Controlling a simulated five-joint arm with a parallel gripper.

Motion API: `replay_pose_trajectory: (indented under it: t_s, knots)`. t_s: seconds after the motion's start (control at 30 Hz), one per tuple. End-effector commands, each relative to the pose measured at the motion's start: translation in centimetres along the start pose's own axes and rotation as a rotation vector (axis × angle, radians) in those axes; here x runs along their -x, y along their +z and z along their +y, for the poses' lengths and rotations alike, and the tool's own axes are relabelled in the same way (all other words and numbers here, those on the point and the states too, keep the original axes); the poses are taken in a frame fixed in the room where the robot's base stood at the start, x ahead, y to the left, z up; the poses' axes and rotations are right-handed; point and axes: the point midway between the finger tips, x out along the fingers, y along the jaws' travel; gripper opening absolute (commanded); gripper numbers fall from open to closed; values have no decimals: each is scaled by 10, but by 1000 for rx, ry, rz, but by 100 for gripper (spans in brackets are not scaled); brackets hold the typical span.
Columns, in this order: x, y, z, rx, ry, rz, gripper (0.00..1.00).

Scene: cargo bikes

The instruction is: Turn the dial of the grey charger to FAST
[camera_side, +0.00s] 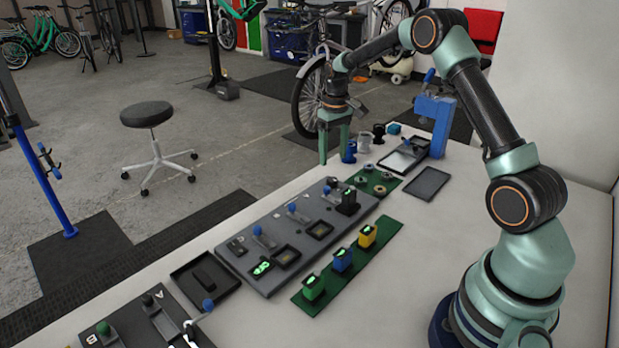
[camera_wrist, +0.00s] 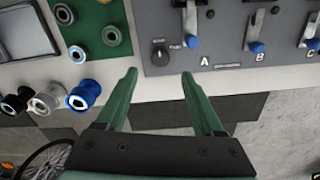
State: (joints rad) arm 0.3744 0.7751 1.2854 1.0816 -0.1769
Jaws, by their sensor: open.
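The grey charger (camera_side: 283,262) is a long panel on the white bench, with blue-knobbed levers and bays; it also fills the upper right of the wrist view (camera_wrist: 220,72). Its dial (camera_wrist: 160,53) is a small dark round knob near the panel's corner, beside lever A. The word FAST is printed to the dial's right; which way the dial points is too small to tell. My gripper (camera_wrist: 160,75) is open and empty, its fingertips either side of the dial's line but short of it in the picture.
Blue, white and black spools (camera_wrist: 85,93) stand left of my gripper in the wrist view. A green board (camera_wrist: 100,30) with rings lies beside the charger. A green strip (camera_side: 350,270) holds coloured batteries in front.

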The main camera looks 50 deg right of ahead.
Motion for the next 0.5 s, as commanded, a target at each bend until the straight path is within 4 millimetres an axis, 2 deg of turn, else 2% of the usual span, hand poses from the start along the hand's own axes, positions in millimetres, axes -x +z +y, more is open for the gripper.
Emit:
replay_pose_trajectory:
  t_s: [0.03,0.2,0.33,0.5]
  knots:
    - [-12,1,0,0,-1,-5,69]
    - [-43,1,0,0,-1,-4,69]
    - [-60,1,0,0,0,-3,69]
    - [-71,0,0,0,0,0,69]
